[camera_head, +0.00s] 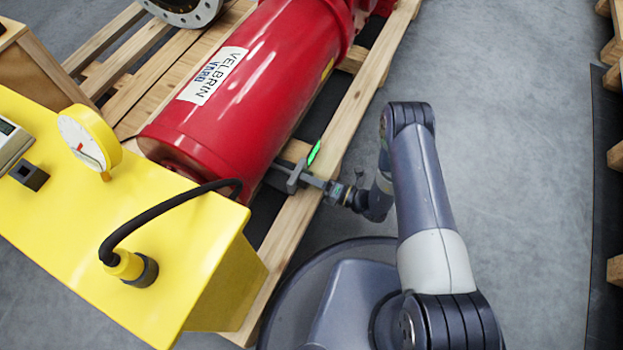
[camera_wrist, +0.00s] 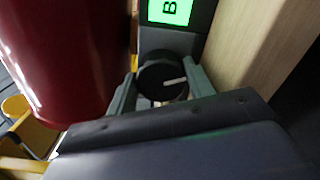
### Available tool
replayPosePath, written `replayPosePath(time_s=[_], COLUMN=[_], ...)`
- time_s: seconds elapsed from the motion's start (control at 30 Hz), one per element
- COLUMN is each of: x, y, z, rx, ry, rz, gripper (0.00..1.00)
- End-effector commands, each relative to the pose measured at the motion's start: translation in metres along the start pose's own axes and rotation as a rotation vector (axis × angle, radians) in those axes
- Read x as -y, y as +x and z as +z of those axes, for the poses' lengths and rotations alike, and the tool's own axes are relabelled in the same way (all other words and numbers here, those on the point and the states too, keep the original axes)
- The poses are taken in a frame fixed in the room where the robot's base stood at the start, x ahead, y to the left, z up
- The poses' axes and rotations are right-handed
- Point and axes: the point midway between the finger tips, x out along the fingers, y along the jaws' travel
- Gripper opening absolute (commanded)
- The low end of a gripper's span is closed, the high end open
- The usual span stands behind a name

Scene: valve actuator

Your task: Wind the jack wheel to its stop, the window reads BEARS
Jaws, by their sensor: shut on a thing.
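The jack wheel (camera_wrist: 158,76), a dark round knob with a pale line on its face, sits between the fingers of my gripper (camera_wrist: 163,88) in the wrist view. The fingers are closed on it from both sides. The pale line points to the right. A lit green window (camera_wrist: 169,11) lies just beyond the wheel and shows a black letter B. The picture's top edge cuts the window off, so I cannot read the rest. In the head view my gripper (camera_head: 296,180) is low beside the red cylinder (camera_head: 238,95), and the green window (camera_head: 314,152) shows near it. The wheel is hidden there.
A yellow bench (camera_head: 60,235) with a dial gauge (camera_head: 85,145) and a black cable (camera_head: 165,212) stands left of my arm. A wooden pallet (camera_head: 365,85) lies under the cylinder.

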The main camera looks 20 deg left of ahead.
Motion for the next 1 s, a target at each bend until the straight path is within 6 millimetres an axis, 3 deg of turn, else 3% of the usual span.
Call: replayPosePath(time_s=[0.4, 1.0], x=[0.0018, 0.0019], y=[-0.0001, -0.0001], z=[-0.0013, -0.0014], rx=[-0.002, -0.002], ry=[0.250, 0.311], rz=[-0.002, -0.002], gripper=[0.27, 0.27])
